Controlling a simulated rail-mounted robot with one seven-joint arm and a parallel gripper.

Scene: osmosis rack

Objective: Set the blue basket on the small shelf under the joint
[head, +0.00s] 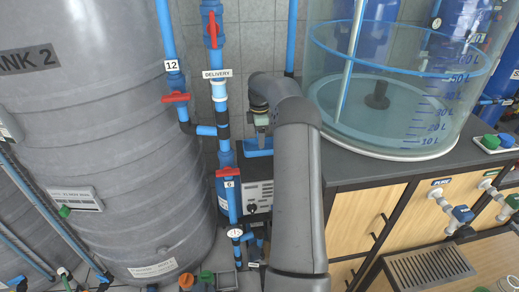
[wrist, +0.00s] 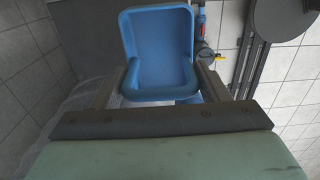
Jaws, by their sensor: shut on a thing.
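The blue basket (wrist: 158,45) is between the two fingers of my gripper (wrist: 162,82) in the wrist view. My gripper is shut on it, and its open hollow faces the camera. In the head view my gripper (head: 261,131) is in front of the vertical blue pipe's right side, with the basket (head: 258,153) below it, partly hidden by my gripper. The vertical blue pipe (head: 220,90) has a "DELIVERY" label and joints with red valves. I cannot clearly make out the small shelf in either view; my arm and the basket hide part of that area.
A large grey tank (head: 95,120) stands at left. A clear cylindrical tank (head: 385,110) stands on the dark counter (head: 345,170) at right. A grey box unit (head: 258,192) is below the basket. Wooden cabinets (head: 365,215) with taps are at lower right.

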